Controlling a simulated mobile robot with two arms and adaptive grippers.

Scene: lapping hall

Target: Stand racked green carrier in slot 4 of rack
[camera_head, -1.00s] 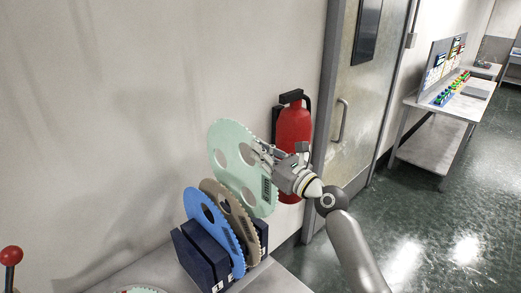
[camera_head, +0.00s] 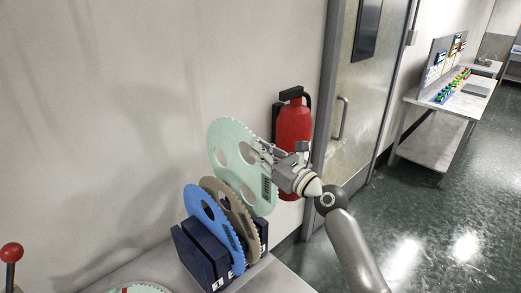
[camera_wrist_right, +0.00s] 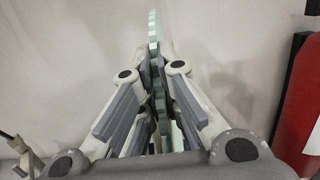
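The pale green carrier (camera_head: 228,137) is a toothed disc with round holes and a dark label patch. The right wrist view shows the green carrier (camera_wrist_right: 154,38) edge-on between the fingers (camera_wrist_right: 152,95). The blue carrier (camera_head: 197,203) stands at the near side of the rack. My left gripper is not in view.
A red fire extinguisher (camera_head: 293,125) hangs on the wall just behind my right gripper. A red-knobbed lever (camera_head: 11,253) stands at the lower left. The bench top (camera_head: 268,279) right of the rack is clear.

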